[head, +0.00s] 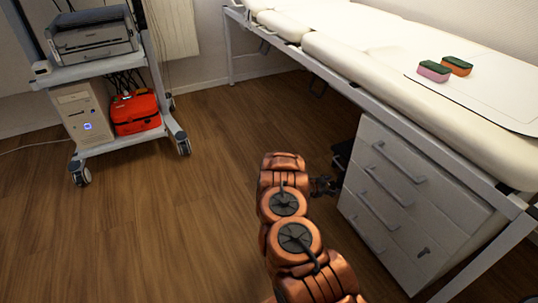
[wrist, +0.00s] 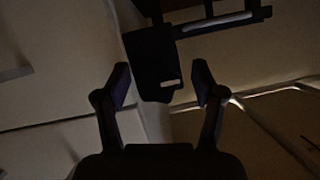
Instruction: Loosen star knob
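No star knob can be made out clearly in either view. My gripper (wrist: 161,78) is open in the wrist view, its two fingers apart with nothing gripped. A dark flat block (wrist: 152,60) with a small bright mark shows between and beyond the fingertips. Whether it carries the knob I cannot tell in the deep shadow. In the head view my gripper (head: 325,186) is small and dark, beside the left edge of the white drawer cabinet (head: 400,195), under the bed. A dark part (head: 342,158) shows just above it there, partly hidden by the cabinet.
The padded bed (head: 400,88) on a grey metal frame runs above the cabinet. Two sponges (head: 434,71) (head: 457,66) lie on it. A wheeled cart (head: 105,75) with a printer, a computer and a red bag stands at left. The wooden floor between is clear.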

